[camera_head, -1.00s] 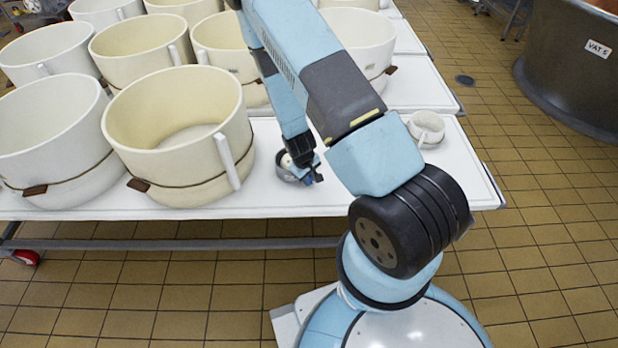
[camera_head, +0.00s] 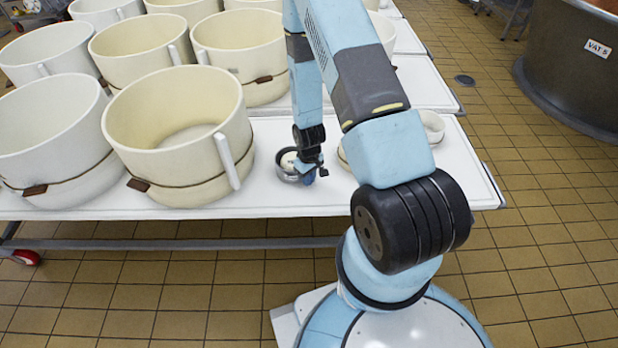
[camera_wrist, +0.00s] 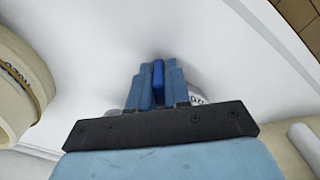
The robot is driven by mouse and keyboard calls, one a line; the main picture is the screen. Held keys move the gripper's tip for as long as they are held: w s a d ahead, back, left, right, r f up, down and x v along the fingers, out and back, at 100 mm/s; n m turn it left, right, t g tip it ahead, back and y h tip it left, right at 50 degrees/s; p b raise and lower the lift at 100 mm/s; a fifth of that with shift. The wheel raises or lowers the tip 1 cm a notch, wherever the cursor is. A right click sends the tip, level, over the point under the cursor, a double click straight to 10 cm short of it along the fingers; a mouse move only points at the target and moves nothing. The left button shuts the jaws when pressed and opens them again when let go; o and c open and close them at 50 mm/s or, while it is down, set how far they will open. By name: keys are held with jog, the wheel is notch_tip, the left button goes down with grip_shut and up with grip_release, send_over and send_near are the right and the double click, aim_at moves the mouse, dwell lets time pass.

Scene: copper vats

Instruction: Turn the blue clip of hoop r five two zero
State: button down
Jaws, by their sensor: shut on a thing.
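A small grey metal hoop (camera_head: 285,172) with a whitish round thing inside stands on the white table, right of the large cream hoops. Its blue clip (camera_head: 309,178) shows at the hoop's right front side. My gripper (camera_head: 316,166) is low at that side. In the wrist view my gripper (camera_wrist: 155,75) has its blue fingers shut on the blue clip (camera_wrist: 158,82), which stands between them. Behind the fingers a pale piece with dark print (camera_wrist: 197,97) shows in part; its full marking is hidden. I cannot read r five two zero anywhere.
Large cream hoops (camera_head: 180,110) stand close by on the left. A small cream hoop (camera_head: 432,126) is partly behind my arm on the right. The white table (camera_head: 262,204) is clear at its front edge. A vat marked VAT 5 (camera_head: 570,80) stands far right.

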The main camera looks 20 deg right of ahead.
dwell(0.4)
jog(key=c, duration=1.2)
grip_release()
jog(key=shift+o, duration=0.2)
jog(key=shift+r, duration=0.15)
notch_tip(320, 180, up, 13)
jog(key=shift+d+r, duration=0.15)
jog(key=shift+r, duration=0.05)
